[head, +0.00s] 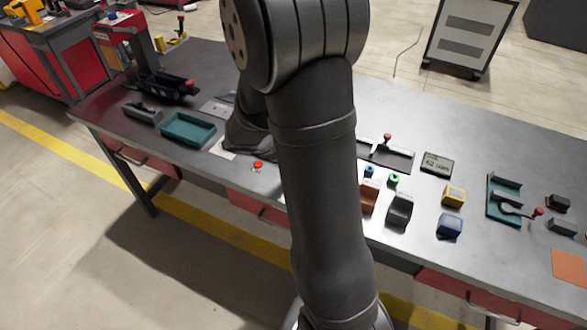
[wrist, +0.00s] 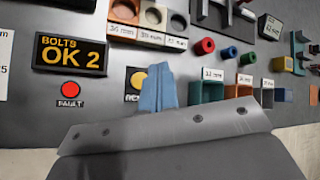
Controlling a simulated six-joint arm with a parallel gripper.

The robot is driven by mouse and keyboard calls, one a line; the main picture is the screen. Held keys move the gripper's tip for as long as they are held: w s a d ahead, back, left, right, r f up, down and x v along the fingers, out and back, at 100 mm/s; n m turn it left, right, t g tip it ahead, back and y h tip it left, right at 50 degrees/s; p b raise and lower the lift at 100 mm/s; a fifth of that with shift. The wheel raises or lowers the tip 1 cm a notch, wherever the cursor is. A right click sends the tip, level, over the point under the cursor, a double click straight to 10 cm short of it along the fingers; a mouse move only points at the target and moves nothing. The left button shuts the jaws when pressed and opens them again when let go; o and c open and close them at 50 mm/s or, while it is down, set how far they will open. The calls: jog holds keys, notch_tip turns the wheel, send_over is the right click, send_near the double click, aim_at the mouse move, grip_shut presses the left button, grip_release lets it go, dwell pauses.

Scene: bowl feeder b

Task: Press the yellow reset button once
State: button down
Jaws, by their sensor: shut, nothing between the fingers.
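In the wrist view, my gripper (wrist: 160,70) has its blue fingers together with nothing between them. A yellow button (wrist: 137,79) shows as a partial disc just left of the fingertips. The fingers cover its right part and most of the label below it, of which only the first letters show. I cannot tell whether the fingertips touch the button. In the head view my arm hides the fingers and the yellow button.
A red fault button (wrist: 70,90) lies left of the yellow one, below a display (wrist: 70,54) reading "BOLTS OK 2". A block with round holes (wrist: 150,16) is above. Small coloured bins (wrist: 213,88) stand to the right. A green tray (head: 188,129) lies at the table's left.

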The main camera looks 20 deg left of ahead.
jog(key=shift+f, duration=3.05)
jog(key=shift+f, duration=0.15)
jog(key=shift+f, duration=0.3)
jog(key=shift+f, duration=0.4)
jog(key=shift+r, duration=0.1)
dwell(0.3)
jog(key=shift+r, duration=0.75)
jog(key=shift+r, duration=2.5)
jog(key=shift+f, duration=0.1)
